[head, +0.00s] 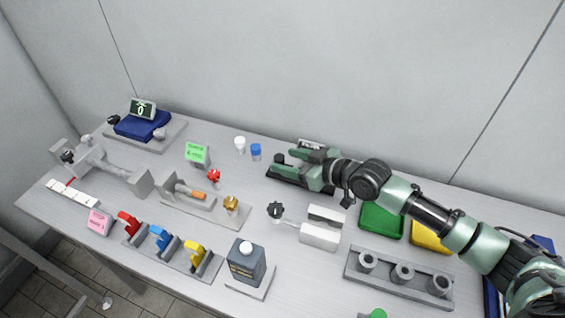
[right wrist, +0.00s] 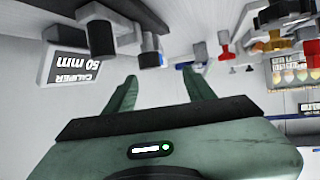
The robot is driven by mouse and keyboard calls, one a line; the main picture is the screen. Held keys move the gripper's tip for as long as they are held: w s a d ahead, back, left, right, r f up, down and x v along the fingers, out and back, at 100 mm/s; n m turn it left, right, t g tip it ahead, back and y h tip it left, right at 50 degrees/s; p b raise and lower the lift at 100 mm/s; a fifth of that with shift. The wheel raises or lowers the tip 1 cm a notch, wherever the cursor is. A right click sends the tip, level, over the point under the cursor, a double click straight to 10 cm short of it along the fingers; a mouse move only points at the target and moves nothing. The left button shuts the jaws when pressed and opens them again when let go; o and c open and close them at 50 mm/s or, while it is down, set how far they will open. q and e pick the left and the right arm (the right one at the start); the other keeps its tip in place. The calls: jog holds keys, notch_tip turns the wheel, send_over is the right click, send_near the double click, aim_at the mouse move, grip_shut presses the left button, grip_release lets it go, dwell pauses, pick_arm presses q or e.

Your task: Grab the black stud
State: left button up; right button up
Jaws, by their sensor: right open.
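A small black stud (head: 279,158) stands up at the left end of a black base (head: 285,181) near the back middle of the table. My right gripper (head: 284,163) reaches in from the right over this base. Its green fingertips are close to the stud. In the right wrist view the two fingers (right wrist: 160,88) are spread apart with nothing between them. A dark stud-like post (right wrist: 150,50) shows just beyond the fingertips, and a thicker dark post (right wrist: 101,36) is left of it. I cannot tell which post is the black stud. My left gripper is out of view.
A "CALIPER 50 mm" sign (right wrist: 72,66) stands close by on the left of the wrist view. White (head: 240,144) and blue (head: 256,151) small pieces stand left of the gripper. Green (head: 381,221) and yellow (head: 430,236) trays lie under my right arm.

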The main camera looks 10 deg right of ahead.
aim_at(279, 157)
jog(key=shift+w+d+f, duration=0.1)
jog(key=shift+w+f, duration=0.2)
jog(key=shift+f, duration=0.2)
jog(key=x, duration=0.7)
jog(key=shift+w+d+f+p, duration=0.15)
jog(key=shift+w+p, duration=0.25)
jog(key=shift+w, duration=0.05)
jog(key=shift+c, duration=0.3)
grip_shut()
